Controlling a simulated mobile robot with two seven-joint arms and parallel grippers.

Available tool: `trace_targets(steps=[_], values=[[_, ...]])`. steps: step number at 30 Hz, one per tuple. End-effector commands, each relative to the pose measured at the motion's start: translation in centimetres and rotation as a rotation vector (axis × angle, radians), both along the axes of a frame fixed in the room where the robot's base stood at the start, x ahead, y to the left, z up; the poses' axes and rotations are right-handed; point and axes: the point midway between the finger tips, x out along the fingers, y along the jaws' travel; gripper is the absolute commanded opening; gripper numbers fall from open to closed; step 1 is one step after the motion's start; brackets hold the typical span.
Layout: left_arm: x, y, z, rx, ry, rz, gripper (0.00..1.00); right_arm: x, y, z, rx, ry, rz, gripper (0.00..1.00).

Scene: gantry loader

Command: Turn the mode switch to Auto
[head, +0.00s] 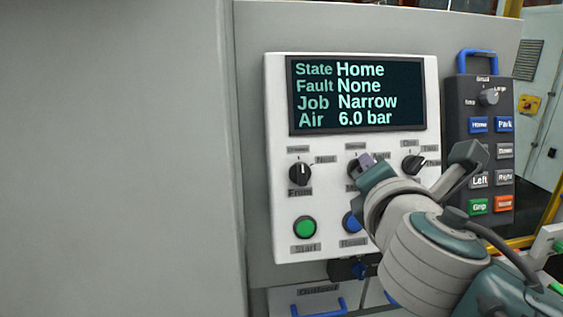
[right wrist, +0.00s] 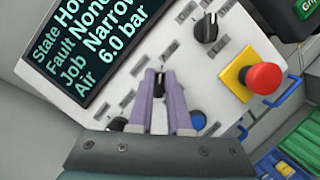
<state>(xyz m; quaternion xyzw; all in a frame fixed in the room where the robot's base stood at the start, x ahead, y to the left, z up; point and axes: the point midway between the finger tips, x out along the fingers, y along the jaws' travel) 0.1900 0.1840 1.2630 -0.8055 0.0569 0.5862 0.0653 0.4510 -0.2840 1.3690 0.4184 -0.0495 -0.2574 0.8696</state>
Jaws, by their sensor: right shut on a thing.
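The control panel (head: 350,247) carries a row of three black rotary knobs. My right gripper (head: 366,162) reaches in from the right, and its jaws are shut on the middle knob, taken to be the mode switch. In the right wrist view, the two purple fingers (right wrist: 160,76) stand on either side of this black mode switch (right wrist: 159,88). Its labels are partly covered, so I cannot read its positions or be sure where it points. The left knob (head: 300,173) and right knob (head: 413,164) are free. My left gripper is not in view.
The screen (head: 356,93) reads Home, None, Narrow, 6.0 bar. A green Start button (head: 305,228) and partly covered blue Reset button (head: 350,222) sit below the knobs. A dark pendant (head: 480,110) hangs at right. The right wrist view shows a red emergency button (right wrist: 265,78).

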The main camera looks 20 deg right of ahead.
Motion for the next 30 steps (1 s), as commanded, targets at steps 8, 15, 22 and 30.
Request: trace_targets(steps=[8,15,22,30], values=[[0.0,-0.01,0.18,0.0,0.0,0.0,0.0,-0.01,-0.03,0.03,0.097,-0.024,-0.036,0.0],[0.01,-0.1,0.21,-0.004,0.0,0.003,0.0,-0.02,-0.06,0.0,0.122,-0.03,-0.047,0.0],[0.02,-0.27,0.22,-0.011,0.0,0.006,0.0,-0.02,-0.07,-0.01,0.124,-0.031,-0.047,0.0],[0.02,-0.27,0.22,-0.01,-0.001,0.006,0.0,-0.02,-0.08,-0.02,0.122,-0.03,-0.047,0.35]])
